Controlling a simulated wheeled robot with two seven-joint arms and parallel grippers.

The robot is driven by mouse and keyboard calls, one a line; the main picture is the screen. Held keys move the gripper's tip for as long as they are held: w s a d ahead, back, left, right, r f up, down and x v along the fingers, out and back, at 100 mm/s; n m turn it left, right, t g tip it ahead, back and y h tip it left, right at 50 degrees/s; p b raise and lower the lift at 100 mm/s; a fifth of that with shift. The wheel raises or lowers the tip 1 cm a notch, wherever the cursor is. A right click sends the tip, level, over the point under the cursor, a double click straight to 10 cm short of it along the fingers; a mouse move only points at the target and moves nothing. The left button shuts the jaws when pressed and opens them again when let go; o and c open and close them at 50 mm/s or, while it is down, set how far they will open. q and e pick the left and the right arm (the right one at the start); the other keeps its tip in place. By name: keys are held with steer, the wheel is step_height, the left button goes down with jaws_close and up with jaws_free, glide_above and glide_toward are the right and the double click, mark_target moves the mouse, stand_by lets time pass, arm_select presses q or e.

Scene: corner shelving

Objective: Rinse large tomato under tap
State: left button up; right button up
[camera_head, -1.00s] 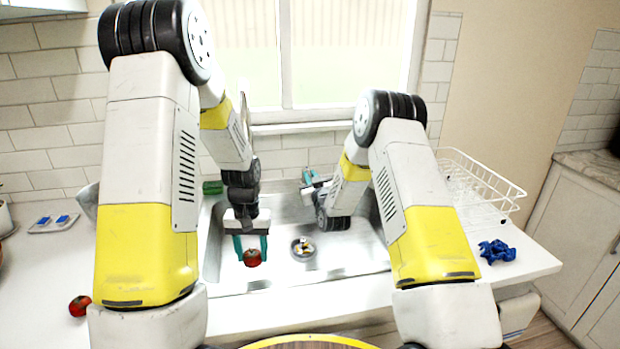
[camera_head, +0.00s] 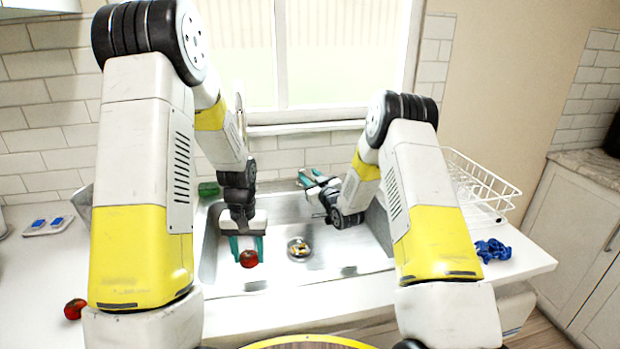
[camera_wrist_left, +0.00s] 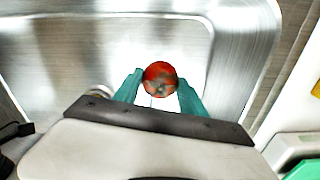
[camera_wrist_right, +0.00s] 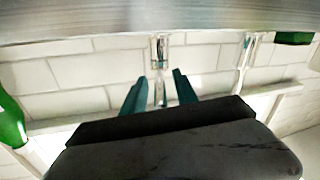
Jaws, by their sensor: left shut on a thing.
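A red tomato (camera_head: 248,259) is between the teal fingers of my left gripper (camera_head: 247,246), inside the sink (camera_head: 330,262). The left wrist view also shows the tomato (camera_wrist_left: 160,78), with dark patches on its skin, held above the metal basin. My right gripper (camera_head: 308,179) is at the back of the sink near the tiled wall. In the right wrist view its fingers (camera_wrist_right: 160,92) are apart, with a chrome fitting (camera_wrist_right: 160,52) seen between and beyond them. I cannot tell whether they touch it. The tap is not clear in the head view.
A second red tomato (camera_head: 75,309) lies on the left counter. A sink drain (camera_head: 299,247) is right of the held tomato. A white dish rack (camera_head: 480,185) and a blue object (camera_head: 492,250) are on the right. A small tray with blue pieces (camera_head: 48,225) is at left.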

steer(key=v, duration=1.2)
steer(key=s+d+r+m+g+h, duration=0.2)
steer(key=s+d+r+h, duration=0.15)
steer(key=r, duration=0.45)
steer(key=s+d+r+m+g+h, duration=0.1)
steer(key=s+d+r+g+h, duration=0.2)
steer(key=r, duration=0.4)
steer(key=s+r+m+g, duration=0.1)
steer(key=s+r+g, duration=0.1)
steer(key=s, duration=1.3)
steer(key=s+d+r+m+g+y, duration=0.1)
steer(key=s+r+m+g, duration=0.1)
steer(key=s, duration=1.3)
steer(key=shift+s+d+r+g, duration=0.25)
steer(key=shift+r+g, duration=0.1)
steer(key=shift+g, duration=0.25)
